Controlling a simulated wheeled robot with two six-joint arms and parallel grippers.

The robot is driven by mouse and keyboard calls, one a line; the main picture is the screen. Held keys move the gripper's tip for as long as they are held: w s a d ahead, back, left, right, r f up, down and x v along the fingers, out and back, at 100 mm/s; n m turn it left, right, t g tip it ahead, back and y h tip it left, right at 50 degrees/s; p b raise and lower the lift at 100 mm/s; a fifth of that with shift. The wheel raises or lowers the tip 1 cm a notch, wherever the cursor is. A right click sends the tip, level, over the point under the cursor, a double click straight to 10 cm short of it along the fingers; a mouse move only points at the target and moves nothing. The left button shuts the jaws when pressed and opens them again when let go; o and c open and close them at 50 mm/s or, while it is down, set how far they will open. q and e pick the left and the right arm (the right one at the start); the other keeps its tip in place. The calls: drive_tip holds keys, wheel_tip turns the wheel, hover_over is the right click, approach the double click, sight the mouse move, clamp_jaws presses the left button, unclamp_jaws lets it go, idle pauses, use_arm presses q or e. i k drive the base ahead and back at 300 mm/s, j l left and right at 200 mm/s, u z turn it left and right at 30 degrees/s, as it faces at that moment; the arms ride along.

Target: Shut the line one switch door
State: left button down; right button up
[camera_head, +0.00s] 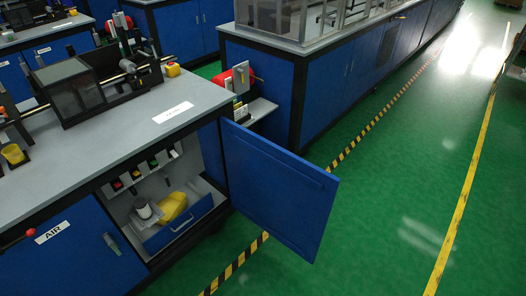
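A blue cabinet door (278,190) stands wide open at the right end of the near grey-topped bench, swung out over the green floor. I take it as the switch door, though I can read no line label on it. Neither of my grippers is in view.
A closed blue door marked AIR (75,246) is left of the compartment. The bench top (120,125) carries a dark machine (85,88). Another blue bench (325,95) stands behind. Yellow-black floor tape (345,152) runs past the open door; the green floor to the right is clear.

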sight(290, 197)
drive_tip(key=l+u, duration=0.1)
drive_tip(key=u, duration=0.3)
drive_tip(key=i+l+u, duration=0.1)
drive_tip(key=u, duration=0.3)
drive_tip(key=l+u, duration=0.2)
drive_tip(key=u, duration=0.2)
drive_tip(key=l+u, duration=0.15)
drive_tip(key=l, duration=0.3)
drive_tip(key=l+u, duration=0.15)
drive_tip(key=l, duration=0.25)
drive_tip(key=k+l+u, duration=0.15)
drive_tip(key=l, duration=0.3)
drive_tip(key=l+u, duration=0.15)
drive_tip(key=l, duration=0.25)
drive_tip(key=k+l+u, duration=0.15)
drive_tip(key=l, duration=0.25)
drive_tip(key=k+l+u, duration=0.2)
drive_tip(key=l, duration=0.2)
